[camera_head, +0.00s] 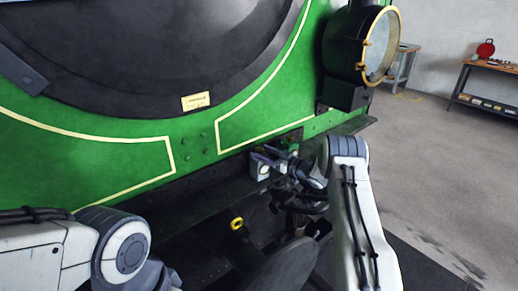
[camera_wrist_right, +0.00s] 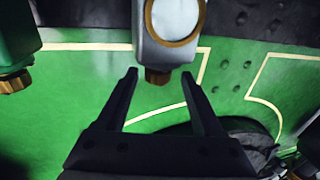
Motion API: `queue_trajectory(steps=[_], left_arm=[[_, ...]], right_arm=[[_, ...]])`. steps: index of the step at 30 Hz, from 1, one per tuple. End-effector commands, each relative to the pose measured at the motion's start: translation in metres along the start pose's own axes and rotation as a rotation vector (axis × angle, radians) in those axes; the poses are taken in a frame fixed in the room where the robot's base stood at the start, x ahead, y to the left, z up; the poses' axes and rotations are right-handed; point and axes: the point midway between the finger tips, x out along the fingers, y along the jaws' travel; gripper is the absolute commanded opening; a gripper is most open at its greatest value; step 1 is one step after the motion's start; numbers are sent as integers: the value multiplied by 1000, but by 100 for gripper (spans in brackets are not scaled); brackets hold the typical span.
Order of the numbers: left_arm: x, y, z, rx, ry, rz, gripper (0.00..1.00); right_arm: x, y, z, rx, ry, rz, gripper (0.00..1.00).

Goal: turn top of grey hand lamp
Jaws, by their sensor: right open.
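The grey hand lamp (camera_head: 262,168) stands on the dark ledge at the front of the green tram. In the right wrist view the grey lamp (camera_wrist_right: 167,48) shows at the top edge, with a brass-rimmed lens and a brass top (camera_wrist_right: 157,77) pointing down in the picture. My right gripper (camera_wrist_right: 159,74) is open, with one fingertip on each side of the brass top and visible gaps between. In the head view my right gripper (camera_head: 270,156) is at the lamp and partly covers it. My left arm shows at lower left, but its gripper is out of view.
A green lamp (camera_wrist_right: 15,55) with a brass top stands beside the grey one, left in the wrist view. The tram's green front (camera_head: 200,140) rises close behind. A large brass-rimmed headlamp (camera_head: 365,50) stands above right. A yellow-ended part (camera_head: 237,223) sticks up below.

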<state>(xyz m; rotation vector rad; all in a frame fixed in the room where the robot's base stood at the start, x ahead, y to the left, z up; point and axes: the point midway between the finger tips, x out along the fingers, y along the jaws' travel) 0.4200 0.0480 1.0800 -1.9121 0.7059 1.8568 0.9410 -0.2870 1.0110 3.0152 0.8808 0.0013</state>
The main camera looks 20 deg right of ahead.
Motion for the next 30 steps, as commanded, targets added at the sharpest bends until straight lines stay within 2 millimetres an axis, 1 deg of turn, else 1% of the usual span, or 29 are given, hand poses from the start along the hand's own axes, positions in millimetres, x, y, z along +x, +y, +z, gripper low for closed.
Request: queue_trajectory(steps=[1, 3, 6, 15, 17, 18, 19, 20, 21, 22, 23, 26, 30], left_arm=[[-3, 0, 0, 0, 0, 0, 69], [-4, 0, 0, 0, 0, 0, 69], [-5, 0, 0, 0, 0, 0, 69], [-5, 0, 0, 0, 0, 0, 69], [-5, 0, 0, 0, 0, 0, 69], [-5, 0, 0, 0, 0, 0, 69], [-5, 0, 0, 0, 0, 0, 69], [-5, 0, 0, 0, 0, 0, 69], [-5, 0, 0, 0, 0, 0, 69], [-5, 0, 0, 0, 0, 0, 69], [-5, 0, 0, 0, 0, 0, 69], [-5, 0, 0, 0, 0, 0, 69], [-4, 0, 0, 0, 0, 0, 69]], right_arm=[[7, 0, -1, 0, 0, -1, 69], [13, 0, -1, 0, 0, 0, 69], [18, 2, 0, 0, -1, 3, 69], [19, 3, 0, 1, -1, 6, 69], [19, 3, 0, 1, -1, 6, 46], [19, 3, 0, 1, -1, 6, 30], [19, 3, 0, 1, -1, 6, 19], [18, 3, 0, 1, -1, 6, 8], [18, 3, 0, 1, -1, 6, 0], [18, 3, 0, 1, -1, 6, 0], [23, -3, 0, 2, -1, 4, 0], [19, 2, 1, 1, -1, 10, 0], [18, 3, 1, 2, -1, 34, 0]])
